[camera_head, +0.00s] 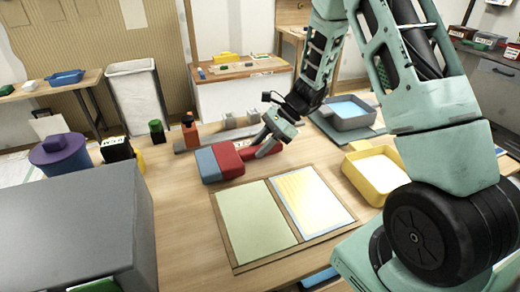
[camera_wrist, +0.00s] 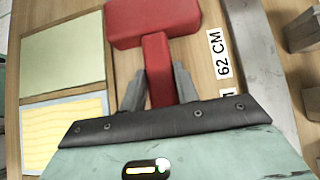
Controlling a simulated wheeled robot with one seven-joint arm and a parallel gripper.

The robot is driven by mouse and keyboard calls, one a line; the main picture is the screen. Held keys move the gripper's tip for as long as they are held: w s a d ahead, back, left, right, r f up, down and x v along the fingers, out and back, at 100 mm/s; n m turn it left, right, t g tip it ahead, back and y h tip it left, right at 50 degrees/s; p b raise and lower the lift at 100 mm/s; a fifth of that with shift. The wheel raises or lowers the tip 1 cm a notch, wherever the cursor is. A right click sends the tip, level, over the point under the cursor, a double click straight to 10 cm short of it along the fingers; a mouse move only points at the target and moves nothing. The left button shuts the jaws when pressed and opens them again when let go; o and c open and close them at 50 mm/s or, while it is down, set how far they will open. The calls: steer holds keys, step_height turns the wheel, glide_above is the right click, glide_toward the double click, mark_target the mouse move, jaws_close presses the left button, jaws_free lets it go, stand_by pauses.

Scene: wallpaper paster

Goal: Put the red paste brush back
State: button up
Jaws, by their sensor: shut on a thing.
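The red paste brush (camera_head: 229,158) is in the middle of the table in the head view, just behind the wooden board. A blue block-like part (camera_head: 207,165) adjoins its left end; I cannot tell whether it belongs to the brush. My gripper (camera_head: 263,149) comes down from the upper right and is shut on the brush's handle. In the wrist view the red head (camera_wrist: 150,20) is at the top, and the handle sits between the two fingers of my gripper (camera_wrist: 158,84). I cannot tell whether the brush touches the table.
A wooden board holds a green sheet (camera_head: 252,222) and a yellow-striped sheet (camera_head: 310,200). A yellow tray (camera_head: 360,178) and a grey tray (camera_head: 350,118) stand right. A grey strip (camera_head: 205,138) with small blocks lies behind the brush. A grey box (camera_head: 75,225) and purple pot (camera_head: 62,157) stand left.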

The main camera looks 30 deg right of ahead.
steer(key=shift+f, duration=0.55)
steer(key=o, duration=1.1)
steer(key=shift+f, duration=0.15)
